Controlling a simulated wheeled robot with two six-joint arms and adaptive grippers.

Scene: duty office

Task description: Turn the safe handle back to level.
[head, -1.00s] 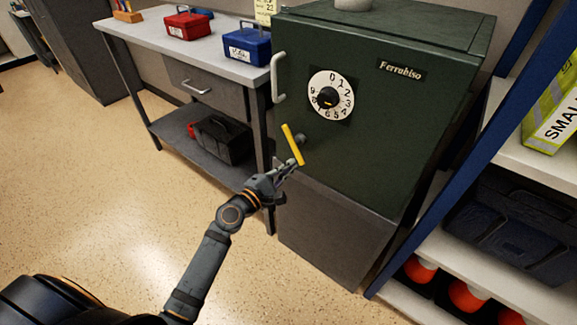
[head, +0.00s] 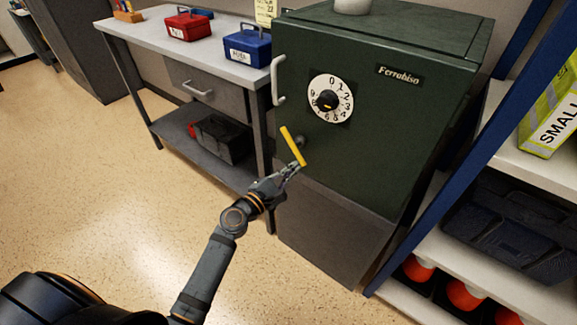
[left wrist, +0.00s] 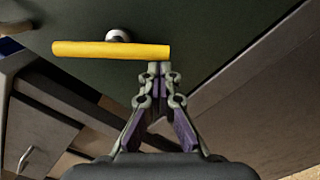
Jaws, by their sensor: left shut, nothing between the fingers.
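The dark green safe (head: 420,120) stands in the middle of the head view, with its door shut and a white number dial (head: 331,99) on it. The yellow safe handle (head: 292,146) sits below the dial and is steeply tilted, its upper end to the left. In the left wrist view the yellow handle (left wrist: 110,50) runs across the picture, with its round grey hub behind it. My left gripper (head: 295,169) is shut and empty at the handle's lower end. In the left wrist view its fingertips (left wrist: 159,68) are just under that end; I cannot tell whether they touch. My right gripper is not in view.
A workbench (head: 140,35) with a red box (head: 188,27) and a blue box (head: 247,46) stands left of the safe. A blue-framed shelf (head: 500,150) is close on the right. The floor (head: 90,190) at left is clear.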

